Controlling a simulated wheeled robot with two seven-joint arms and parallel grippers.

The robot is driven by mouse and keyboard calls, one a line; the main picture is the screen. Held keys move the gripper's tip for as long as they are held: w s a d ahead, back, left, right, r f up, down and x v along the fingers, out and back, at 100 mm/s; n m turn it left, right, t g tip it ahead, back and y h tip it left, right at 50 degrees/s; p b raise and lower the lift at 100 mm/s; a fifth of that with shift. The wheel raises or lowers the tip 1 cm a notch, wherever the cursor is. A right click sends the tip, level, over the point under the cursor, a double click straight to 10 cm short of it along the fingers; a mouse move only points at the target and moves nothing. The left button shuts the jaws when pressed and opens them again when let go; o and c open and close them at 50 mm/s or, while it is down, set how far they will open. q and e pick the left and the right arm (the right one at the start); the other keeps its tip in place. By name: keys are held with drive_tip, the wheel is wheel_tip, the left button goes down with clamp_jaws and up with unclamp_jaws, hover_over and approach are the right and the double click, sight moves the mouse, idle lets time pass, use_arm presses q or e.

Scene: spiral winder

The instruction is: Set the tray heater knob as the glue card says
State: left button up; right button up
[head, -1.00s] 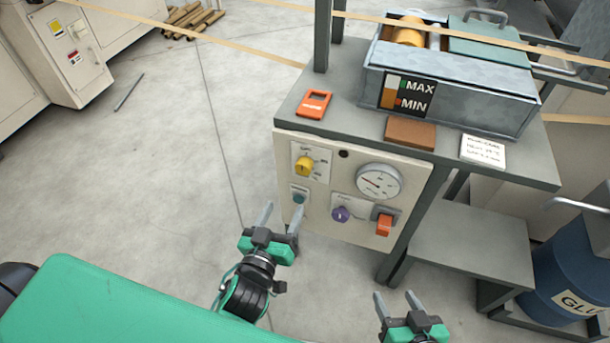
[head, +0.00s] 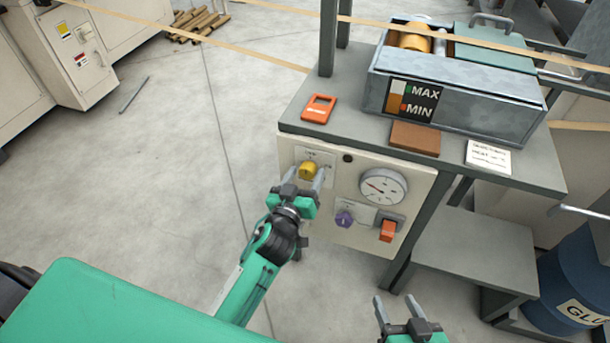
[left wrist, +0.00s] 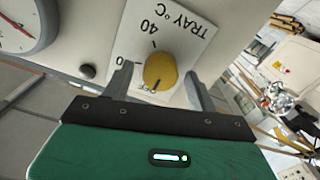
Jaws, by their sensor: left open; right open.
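The yellow tray heater knob (head: 308,170) is on the cream control panel (head: 375,240). In the left wrist view the knob (left wrist: 160,70) sits on a white "TRAY °C" plate (left wrist: 176,30), seen turned over, with 40 and OFF marks; its dark line appears to be near OFF. My left gripper (head: 305,182) is open at the knob, one finger on each side; contact cannot be told. The glue card (head: 488,157) lies at the table's front right; its writing is too small to read surely. My right gripper (head: 394,301) is open and empty, low in front of the panel.
A round gauge (head: 384,187), a purple knob (head: 344,218) and an orange switch (head: 388,230) are right of the knob. The glue tray (head: 470,95), a brown block (head: 415,138) and an orange tag-like item (head: 318,108) are on the table above. A blue glue drum (head: 575,270) stands right.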

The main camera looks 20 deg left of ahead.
use_arm(q)
drive_tip(key=shift+w, duration=0.25)
drive_tip(key=c, duration=1)
